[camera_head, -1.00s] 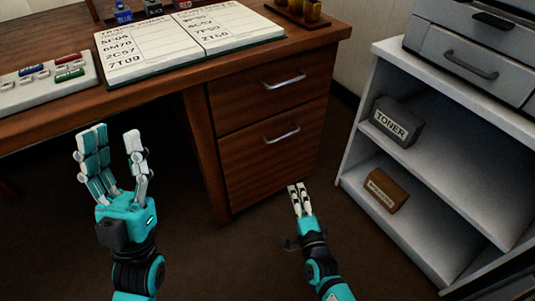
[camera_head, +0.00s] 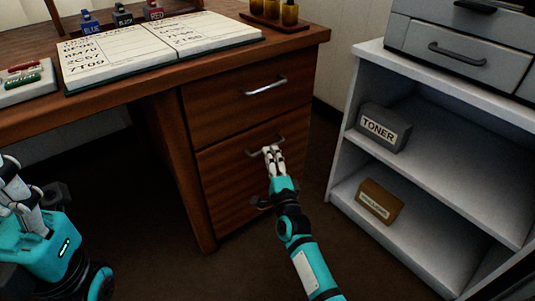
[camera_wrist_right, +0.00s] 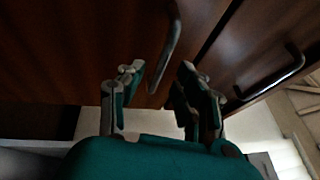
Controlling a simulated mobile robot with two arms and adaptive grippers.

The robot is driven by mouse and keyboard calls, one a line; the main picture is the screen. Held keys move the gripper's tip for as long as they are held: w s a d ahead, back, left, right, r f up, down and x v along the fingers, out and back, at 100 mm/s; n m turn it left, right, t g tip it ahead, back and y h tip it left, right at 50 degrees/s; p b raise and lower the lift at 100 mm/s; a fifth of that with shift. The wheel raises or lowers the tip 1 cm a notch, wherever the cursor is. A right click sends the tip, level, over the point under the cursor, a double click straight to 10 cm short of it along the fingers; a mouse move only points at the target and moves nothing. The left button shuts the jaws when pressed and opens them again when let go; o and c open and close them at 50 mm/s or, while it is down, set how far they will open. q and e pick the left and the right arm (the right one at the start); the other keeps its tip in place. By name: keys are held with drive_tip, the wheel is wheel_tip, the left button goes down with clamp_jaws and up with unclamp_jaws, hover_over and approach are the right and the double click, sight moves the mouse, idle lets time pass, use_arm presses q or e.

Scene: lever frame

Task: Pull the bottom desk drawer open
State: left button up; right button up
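The bottom drawer (camera_head: 240,185) of the brown wooden desk looks shut, its front in line with the drawer above. Its metal bar handle (camera_head: 254,154) is partly hidden by the fingers of my right gripper (camera_head: 271,151). In the right wrist view the fingers of my right gripper (camera_wrist_right: 163,88) stand apart, with the bottom handle (camera_wrist_right: 174,42) running down towards the gap between them. I cannot tell whether they touch it. My left gripper (camera_head: 20,195) is at the left edge, partly cut off, empty, its fingers apart, away from the drawer.
The top drawer (camera_head: 245,100) with its handle (camera_head: 266,86) is just above. A grey shelf unit (camera_head: 343,130) with a toner box (camera_head: 384,127) and a brown box (camera_head: 380,202) stands to the right. Dark floor is free before the drawers.

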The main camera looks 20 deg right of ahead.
drive_tip(key=shift+w+d+r+b, duration=0.1)
drive_tip(key=shift+w+b, duration=0.1)
drive_tip(key=shift+w, duration=0.5)
drive_tip(key=shift+w+a+r+b, duration=0.1)
drive_tip(key=shift+w+r+b, duration=0.1)
drive_tip(key=shift+w, duration=0.45)
drive_tip(key=shift+w+d+r+b, duration=0.1)
drive_tip(key=shift+w+b, duration=0.1)
drive_tip(key=shift+w, duration=0.5)
drive_tip(key=shift+c, duration=0.3)
drive_tip(key=shift+f, duration=0.1)
clamp_jaws()
